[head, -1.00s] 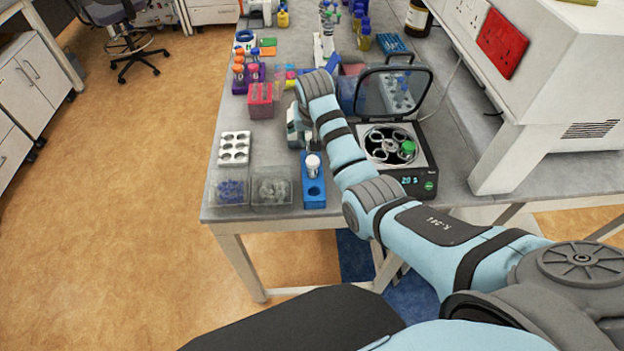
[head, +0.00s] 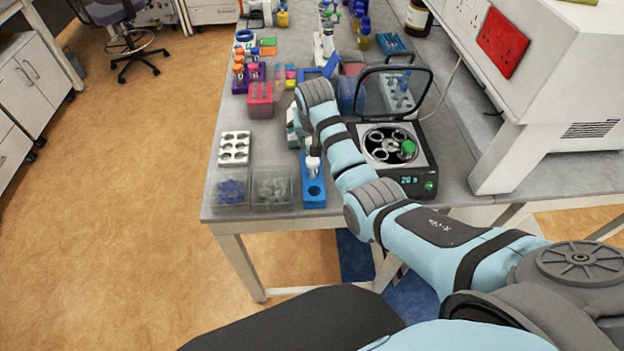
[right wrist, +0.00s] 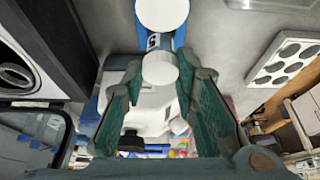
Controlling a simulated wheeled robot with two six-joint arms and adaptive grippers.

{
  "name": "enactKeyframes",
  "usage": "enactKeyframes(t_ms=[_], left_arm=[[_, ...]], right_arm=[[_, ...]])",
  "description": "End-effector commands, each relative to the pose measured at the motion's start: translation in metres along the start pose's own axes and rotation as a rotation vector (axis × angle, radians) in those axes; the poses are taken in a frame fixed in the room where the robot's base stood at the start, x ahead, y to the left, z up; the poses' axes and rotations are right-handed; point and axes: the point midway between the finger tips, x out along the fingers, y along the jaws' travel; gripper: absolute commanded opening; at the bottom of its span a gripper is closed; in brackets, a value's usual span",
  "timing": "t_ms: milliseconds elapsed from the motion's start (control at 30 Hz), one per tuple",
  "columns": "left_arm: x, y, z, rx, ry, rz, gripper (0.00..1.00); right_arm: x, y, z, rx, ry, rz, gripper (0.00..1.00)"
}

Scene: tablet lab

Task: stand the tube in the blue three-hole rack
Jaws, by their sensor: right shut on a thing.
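The blue three-hole rack (head: 314,196) stands near the table's front edge, with an empty hole at its near end. A white-capped tube (head: 313,165) shows at the rack in the head view; a large white cap (right wrist: 162,12) shows over the blue rack (right wrist: 181,36) in the right wrist view. My right gripper (right wrist: 162,80) is shut on a second white-topped tube (right wrist: 160,70) between its green pads, beside the large cap. Its lower part is hidden, so I cannot tell whether it is in a hole. My left gripper is not in view.
An open centrifuge (head: 430,166) with a green-capped tube (head: 408,147) stands to the right of the rack. Clear bins (head: 272,187) and a white holed rack (head: 234,148) stand to the left.

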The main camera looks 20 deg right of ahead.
Motion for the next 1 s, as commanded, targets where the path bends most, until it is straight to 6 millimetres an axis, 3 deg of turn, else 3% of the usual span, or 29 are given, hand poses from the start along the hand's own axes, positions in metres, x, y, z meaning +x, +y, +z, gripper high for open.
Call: enactKeyframes(t_ms=[367,400,533,867,1000], left_arm=[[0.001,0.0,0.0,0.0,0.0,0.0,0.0],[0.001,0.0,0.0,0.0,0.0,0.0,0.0],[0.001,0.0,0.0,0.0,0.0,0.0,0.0],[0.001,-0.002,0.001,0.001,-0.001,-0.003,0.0],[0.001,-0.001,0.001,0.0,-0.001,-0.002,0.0]], right_arm=[[0.004,0.0,0.002,0.0,0.0,0.0,0.06],[0.004,0.0,0.002,0.0,0.0,0.0,0.3],[0.004,0.0,0.002,0.0,0.0,0.0,0.5],[0.001,0.0,0.001,0.0,0.001,-0.001,0.5],[-0.022,-0.001,0.001,0.0,0.004,-0.003,0.5]])
